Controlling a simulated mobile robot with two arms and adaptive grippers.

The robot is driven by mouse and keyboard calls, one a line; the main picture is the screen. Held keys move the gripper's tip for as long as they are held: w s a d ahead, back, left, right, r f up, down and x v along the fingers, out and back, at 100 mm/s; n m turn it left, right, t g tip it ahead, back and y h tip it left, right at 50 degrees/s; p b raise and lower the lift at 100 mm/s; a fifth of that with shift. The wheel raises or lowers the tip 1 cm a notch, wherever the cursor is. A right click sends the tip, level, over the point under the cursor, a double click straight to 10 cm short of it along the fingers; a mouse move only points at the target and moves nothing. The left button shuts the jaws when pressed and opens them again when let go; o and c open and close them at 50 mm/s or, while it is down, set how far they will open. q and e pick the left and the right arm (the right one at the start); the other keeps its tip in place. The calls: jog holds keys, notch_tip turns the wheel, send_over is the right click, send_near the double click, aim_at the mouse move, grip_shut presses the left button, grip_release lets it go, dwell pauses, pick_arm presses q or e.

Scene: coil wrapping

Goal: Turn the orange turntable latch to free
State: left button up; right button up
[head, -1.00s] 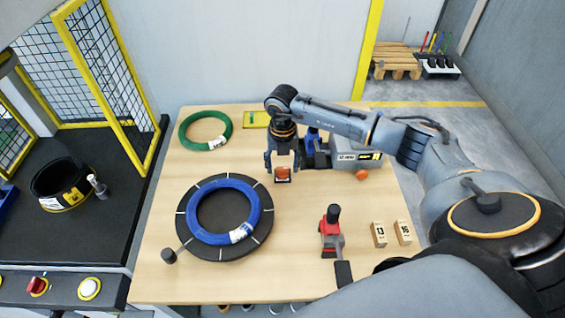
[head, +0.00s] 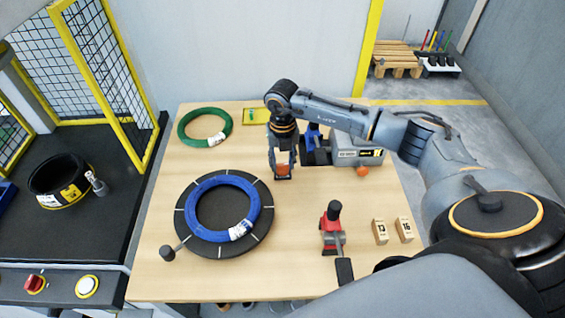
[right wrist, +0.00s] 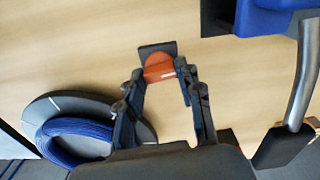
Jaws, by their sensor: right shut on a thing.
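The orange turntable latch (head: 284,169) sits on a small dark base on the table, right of and behind the turntable (head: 181,222). My right gripper (head: 283,173) points down over it with its fingers on either side, shut on it. In the right wrist view the orange latch (right wrist: 160,67) shows between the fingertips (right wrist: 162,74), its dark base (right wrist: 157,48) beyond. A blue coil (head: 206,234) lies on the turntable, which has white rim marks and a knobbed handle at its near left. My left gripper is not in view.
A green coil (head: 189,138) lies at the back left. A grey machine with a blue part (head: 314,135) stands behind my right gripper, an orange knob (head: 362,171) beside it. A red tool (head: 330,225) and two numbered blocks (head: 380,232) are at the front right.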

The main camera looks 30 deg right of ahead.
aim_at(283, 164)
jog(key=n+b, duration=0.3)
jog(key=n, duration=0.1)
jog(key=shift+f, duration=0.15)
jog(key=n+b, duration=0.3)
jog(key=n, duration=0.2)
jog(key=shift+b, duration=0.35)
jog(key=n+b, duration=0.2)
jog(key=n, duration=0.1)
jog(key=shift+n, duration=0.3)
jog(key=shift+r+n+b, duration=0.2)
jog(key=shift+n+b, duration=0.95)
jog(key=shift+n, duration=0.75)
jog(key=o, duration=1.1)
jog(key=shift+o, duration=0.2)
notch_tip(283, 164, up, 12)
